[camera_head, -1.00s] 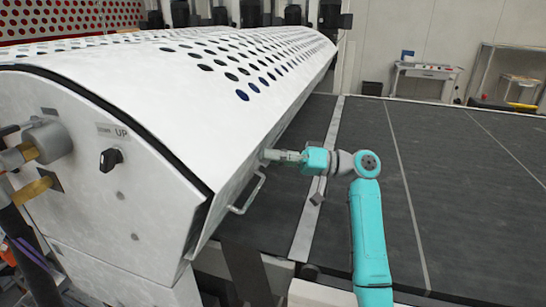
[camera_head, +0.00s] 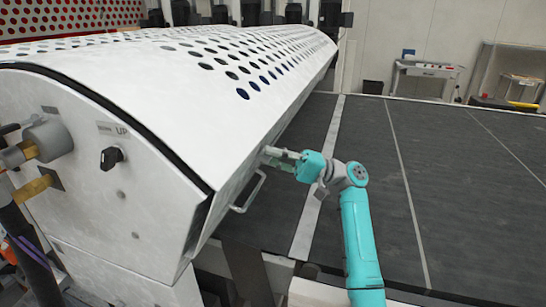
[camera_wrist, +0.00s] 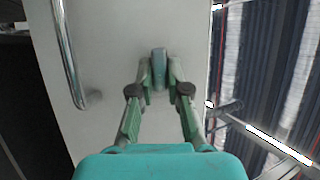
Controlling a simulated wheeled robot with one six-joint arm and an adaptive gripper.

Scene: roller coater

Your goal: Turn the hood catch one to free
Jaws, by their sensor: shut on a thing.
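The hood (camera_head: 200,90) is a large white curved cover with rows of dark holes. The hood catch (camera_wrist: 159,62) is a small grey-blue knob on the hood's white face in the wrist view, and it points along the picture's upright direction there. My gripper (camera_wrist: 159,80) is shut on the catch, one finger on each side. In the head view my gripper (camera_head: 270,154) reaches the hood's lower right face just above the handle. The catch is hidden by the fingers in that view.
A metal bar handle (camera_head: 248,192) sticks out of the hood below my gripper; it also shows at the left of the wrist view (camera_wrist: 68,50). A black knob marked UP (camera_head: 111,157) is on the end panel. The dark conveyor bed (camera_head: 440,190) at right is clear.

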